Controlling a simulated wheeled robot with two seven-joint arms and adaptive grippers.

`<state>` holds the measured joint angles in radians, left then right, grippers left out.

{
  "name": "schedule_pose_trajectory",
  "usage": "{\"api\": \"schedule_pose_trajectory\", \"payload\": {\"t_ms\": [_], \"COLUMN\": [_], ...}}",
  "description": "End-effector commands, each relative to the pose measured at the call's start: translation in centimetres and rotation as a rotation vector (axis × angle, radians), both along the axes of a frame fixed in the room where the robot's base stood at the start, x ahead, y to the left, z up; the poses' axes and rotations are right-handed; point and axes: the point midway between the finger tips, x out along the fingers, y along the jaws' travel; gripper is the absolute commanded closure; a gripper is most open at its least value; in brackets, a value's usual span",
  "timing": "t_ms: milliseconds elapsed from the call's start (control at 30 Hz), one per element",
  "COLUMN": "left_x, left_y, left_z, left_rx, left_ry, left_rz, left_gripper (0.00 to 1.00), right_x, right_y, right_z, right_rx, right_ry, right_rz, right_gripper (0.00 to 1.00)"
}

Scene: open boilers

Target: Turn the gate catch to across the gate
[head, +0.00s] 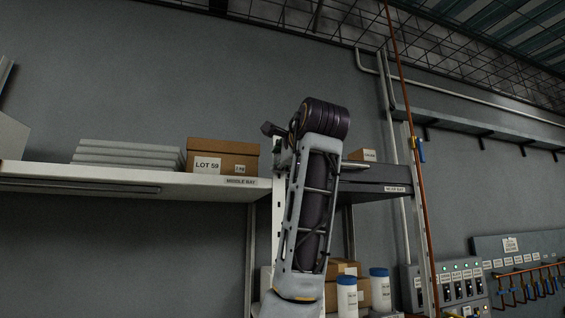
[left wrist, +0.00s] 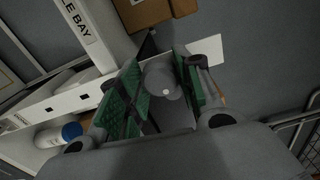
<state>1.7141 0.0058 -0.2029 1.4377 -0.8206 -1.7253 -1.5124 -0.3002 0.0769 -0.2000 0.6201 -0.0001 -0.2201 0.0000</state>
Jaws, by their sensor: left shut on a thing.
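In the left wrist view, the green-padded fingers of my left gripper (left wrist: 160,85) stand on both sides of a round grey knob (left wrist: 162,78), which I take to be the gate catch. The gripper is shut on it. A pale flat plate (left wrist: 208,50) shows behind the fingers. The lower part of the catch is hidden by the fingers and palm, so its angle across the gate cannot be told. In the head view, my arm rises in front of the shelves and hides the catch. My right gripper is not in view.
The head view shows a middle bay shelf (head: 110,174) with a LOT 59 box (head: 222,157) and stacked grey sheets (head: 128,154). White bottles with blue caps (head: 347,295) stand lower down. A thin copper-coloured pipe (head: 419,195) and a switch panel (head: 462,283) are at the right.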

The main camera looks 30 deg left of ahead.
Motion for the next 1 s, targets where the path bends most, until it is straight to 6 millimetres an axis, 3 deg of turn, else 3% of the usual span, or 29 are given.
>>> {"api": "schedule_pose_trajectory", "payload": {"t_ms": [300,833,867,1000], "left_x": [0.07,0.13,0.13,0.11], "left_y": [-0.03,-0.08,-0.08,-0.06], "left_z": [-0.13,-0.16,-0.17,-0.14], "left_rx": [0.093,0.110,0.110,0.110], "left_ry": [0.112,0.135,0.135,0.134], "left_rz": [0.000,-0.001,-0.001,-0.001], "left_gripper": [0.89,0.89,0.62,0.44], "right_x": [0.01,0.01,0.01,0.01], "right_y": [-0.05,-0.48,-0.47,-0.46], "right_z": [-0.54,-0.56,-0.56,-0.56], "right_rx": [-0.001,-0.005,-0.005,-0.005], "right_ry": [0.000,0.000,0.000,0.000], "right_rz": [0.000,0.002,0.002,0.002], "right_gripper": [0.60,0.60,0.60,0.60]}}
